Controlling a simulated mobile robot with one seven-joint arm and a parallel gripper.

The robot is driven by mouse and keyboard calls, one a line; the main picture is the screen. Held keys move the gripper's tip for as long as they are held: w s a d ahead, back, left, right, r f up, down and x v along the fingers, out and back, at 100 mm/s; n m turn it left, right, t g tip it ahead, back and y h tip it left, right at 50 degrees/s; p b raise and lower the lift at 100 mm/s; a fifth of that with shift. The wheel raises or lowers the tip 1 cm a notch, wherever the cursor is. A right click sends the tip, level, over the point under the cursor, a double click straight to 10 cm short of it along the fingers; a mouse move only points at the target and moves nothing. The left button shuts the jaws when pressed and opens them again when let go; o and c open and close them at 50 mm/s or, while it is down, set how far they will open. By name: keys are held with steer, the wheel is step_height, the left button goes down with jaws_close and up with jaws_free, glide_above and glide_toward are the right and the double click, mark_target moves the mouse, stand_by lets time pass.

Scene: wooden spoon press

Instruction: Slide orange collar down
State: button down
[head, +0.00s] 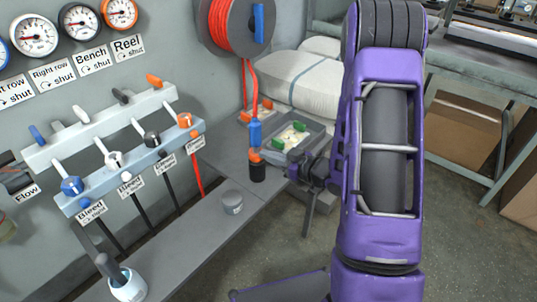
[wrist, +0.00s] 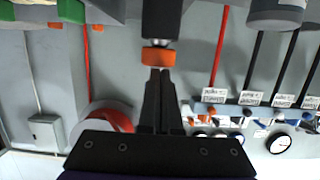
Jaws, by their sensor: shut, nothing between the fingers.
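The orange collar (head: 254,157) sits around the top of an upright black cylinder (head: 258,173), under a blue fitting (head: 255,132) on the red hose. My gripper (head: 289,165) is just right of the collar in the head view. In the wrist view, which looks upside down, the collar (wrist: 158,57) and black cylinder (wrist: 162,20) lie straight ahead of my gripper (wrist: 160,74). The two fingers are shut together and empty, with their tips at the collar's edge. I cannot tell if they touch it. The blue fitting is hidden there.
A grey tray (head: 312,133) with green-ended parts stands behind the gripper. A grey round canister (head: 232,202) is on the bench (head: 190,228). A valve rack (head: 130,155) is on the left wall. A hose reel (head: 228,22) hangs above.

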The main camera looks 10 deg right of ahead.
steer(key=shift+s, duration=0.1)
steer(key=p+v, duration=0.1)
steer(key=v, duration=1.6)
steer(key=shift+p, duration=0.35)
steer(key=shift+s, duration=0.1)
